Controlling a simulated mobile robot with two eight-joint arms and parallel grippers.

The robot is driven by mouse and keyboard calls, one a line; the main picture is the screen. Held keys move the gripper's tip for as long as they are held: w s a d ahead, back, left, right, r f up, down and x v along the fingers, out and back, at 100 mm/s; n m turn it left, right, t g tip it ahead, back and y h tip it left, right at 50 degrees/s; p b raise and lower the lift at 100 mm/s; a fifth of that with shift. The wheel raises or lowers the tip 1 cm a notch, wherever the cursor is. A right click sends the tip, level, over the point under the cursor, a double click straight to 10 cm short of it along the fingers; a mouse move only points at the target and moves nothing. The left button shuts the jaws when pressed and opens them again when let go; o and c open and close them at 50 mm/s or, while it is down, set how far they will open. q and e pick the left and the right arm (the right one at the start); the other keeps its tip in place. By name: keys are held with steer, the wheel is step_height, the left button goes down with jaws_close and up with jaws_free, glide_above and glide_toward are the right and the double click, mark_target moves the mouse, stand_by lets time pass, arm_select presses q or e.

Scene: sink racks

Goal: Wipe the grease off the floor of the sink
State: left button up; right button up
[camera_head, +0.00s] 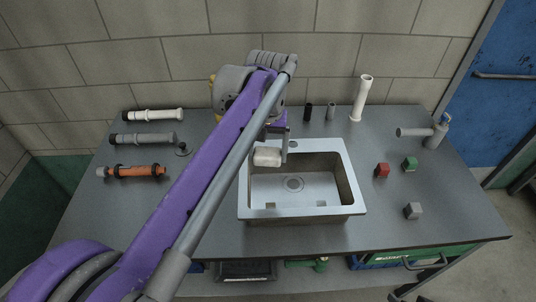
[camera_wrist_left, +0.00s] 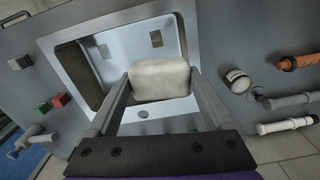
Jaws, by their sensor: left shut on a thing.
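The steel sink (camera_head: 355,190) is set into the grey worktop, and its drain (camera_head: 293,184) shows in the floor. My left gripper (camera_head: 270,150) is shut on an off-white block like a sponge (camera_head: 267,157), at the back left of the basin. The block also shows between the fingers in the left wrist view (camera_wrist_left: 160,80). I cannot tell whether it touches the sink. Two small tan patches (camera_head: 270,205) (camera_head: 320,203) show near the basin's front; I cannot tell whether they are grease. My right gripper is not in view.
Grey and white pipes and an orange one (camera_head: 135,171) lie at the left. A white tube (camera_head: 361,98) stands behind the sink. Red (camera_head: 381,170), green (camera_head: 410,164) and grey (camera_head: 412,211) blocks sit at the right. My purple left arm hides the sink's left surroundings.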

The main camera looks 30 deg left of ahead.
mark_target(268, 166)
arm_select(q)
steer(key=shift+f, duration=0.25)
steer(key=shift+s+d+f+b, duration=0.1)
steer(key=shift+f+b, duration=1.3)
steer(key=shift+f, duration=0.8)
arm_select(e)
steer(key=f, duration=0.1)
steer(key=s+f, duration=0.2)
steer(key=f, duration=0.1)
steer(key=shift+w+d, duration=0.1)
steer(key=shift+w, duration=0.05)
arm_select(q)
steer(key=shift+w, duration=0.2)
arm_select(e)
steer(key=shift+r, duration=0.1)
